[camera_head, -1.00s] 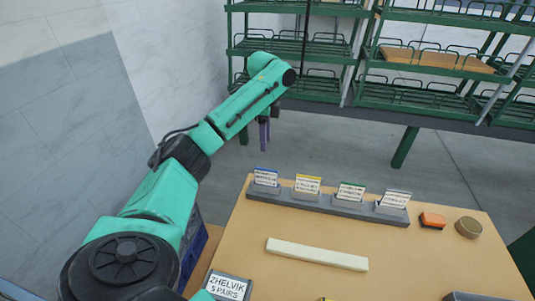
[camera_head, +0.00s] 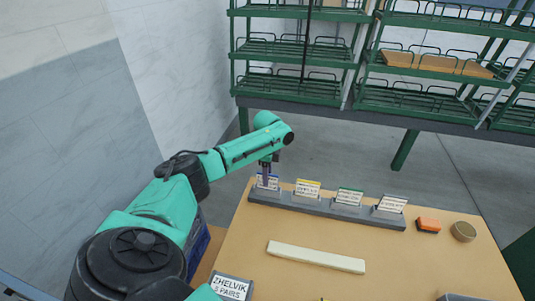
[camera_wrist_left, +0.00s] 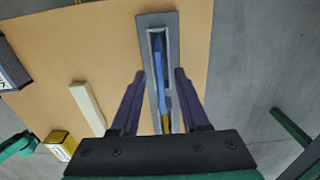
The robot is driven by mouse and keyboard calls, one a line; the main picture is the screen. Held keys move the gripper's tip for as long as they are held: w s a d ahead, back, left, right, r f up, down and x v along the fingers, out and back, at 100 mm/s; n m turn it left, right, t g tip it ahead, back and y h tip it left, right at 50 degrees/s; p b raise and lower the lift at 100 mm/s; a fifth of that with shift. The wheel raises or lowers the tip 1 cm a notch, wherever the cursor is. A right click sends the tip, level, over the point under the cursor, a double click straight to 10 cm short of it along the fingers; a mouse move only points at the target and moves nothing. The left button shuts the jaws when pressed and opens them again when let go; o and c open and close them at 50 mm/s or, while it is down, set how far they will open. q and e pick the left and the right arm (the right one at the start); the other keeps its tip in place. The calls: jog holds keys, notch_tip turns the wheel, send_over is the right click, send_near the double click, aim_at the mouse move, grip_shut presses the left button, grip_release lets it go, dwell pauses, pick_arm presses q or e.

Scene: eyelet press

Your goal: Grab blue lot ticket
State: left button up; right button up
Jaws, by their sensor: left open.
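The blue lot ticket (camera_head: 274,182) stands at the left end of a grey holder (camera_head: 325,208) at the table's back edge, partly hidden by my left gripper (camera_head: 266,178). Yellow (camera_head: 307,188), green (camera_head: 348,197) and white (camera_head: 391,204) tickets stand to its right. In the left wrist view the blue ticket (camera_wrist_left: 160,62) shows edge-on in the holder's slot. My left gripper (camera_wrist_left: 158,75) is open there, one finger on each side of the ticket's line, with gaps to both. I cannot tell how far the fingertips are above it. My right gripper is not in view.
A pale bar (camera_head: 315,257) lies mid-table. An orange block (camera_head: 428,225) and a round bowl (camera_head: 463,232) are at the right. A ZHELVIK sign (camera_head: 231,287) stands at the front left. Green racks (camera_head: 300,85) stand behind. Bare tabletop surrounds the bar.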

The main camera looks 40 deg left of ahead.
pick_arm(q)
grip_shut()
jog(key=shift+r, duration=0.1)
